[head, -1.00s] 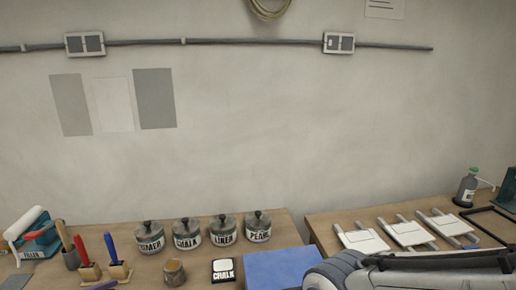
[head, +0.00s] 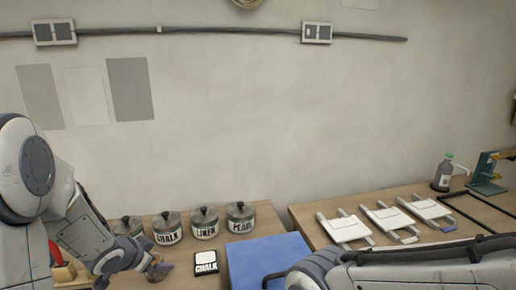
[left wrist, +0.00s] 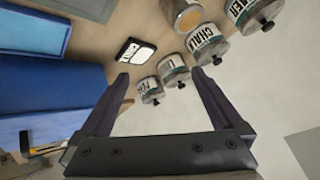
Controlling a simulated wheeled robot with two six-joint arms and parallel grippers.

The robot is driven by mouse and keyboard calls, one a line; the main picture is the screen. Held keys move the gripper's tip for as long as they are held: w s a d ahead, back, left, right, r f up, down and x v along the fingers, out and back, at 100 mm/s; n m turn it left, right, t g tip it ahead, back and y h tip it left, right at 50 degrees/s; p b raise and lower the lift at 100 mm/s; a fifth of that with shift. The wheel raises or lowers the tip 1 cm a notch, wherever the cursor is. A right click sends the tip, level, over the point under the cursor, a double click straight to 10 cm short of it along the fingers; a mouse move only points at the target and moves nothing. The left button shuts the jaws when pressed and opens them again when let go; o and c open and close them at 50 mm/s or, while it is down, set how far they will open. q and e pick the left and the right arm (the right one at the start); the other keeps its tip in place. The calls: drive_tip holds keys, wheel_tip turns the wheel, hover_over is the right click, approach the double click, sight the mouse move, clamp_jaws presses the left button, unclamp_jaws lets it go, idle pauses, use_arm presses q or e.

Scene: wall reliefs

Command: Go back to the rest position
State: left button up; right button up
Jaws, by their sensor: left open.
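My left arm reaches in from the left of the head view. Its gripper (head: 157,268) hangs over the left table, in front of the lidded jars and left of the small black and white CHALK block (head: 206,262). In the left wrist view, my left gripper (left wrist: 160,75) has its two dark fingers spread with nothing held between them. The PEARL jar (left wrist: 150,88) and LINEN jar (left wrist: 173,70) show beyond the fingertips. My right arm crosses the bottom right of the head view; its gripper is out of sight.
The jars CHALK (head: 167,228), LINEN (head: 204,223) and PEARL (head: 240,218) line the table's back. A blue block (head: 268,258) sits at its right end. White panels (head: 382,219) lie on the right table beside a grey bottle (head: 443,174).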

use_arm(q)
drive_tip(key=s+d+g+b, duration=0.35)
drive_tip(key=s+d, duration=0.85)
drive_tip(key=d, duration=0.4)
drive_tip(key=s+d+g, duration=0.2)
drive_tip(key=s+d, duration=0.1)
drive_tip(key=s, duration=0.5)
drive_tip(key=s+d+f+g+b, duration=0.1)
drive_tip(key=s+d+g, duration=0.2)
drive_tip(key=s, duration=0.6)
drive_tip(key=shift+s+d+m, duration=0.25)
drive_tip(key=shift+d+m, duration=0.15)
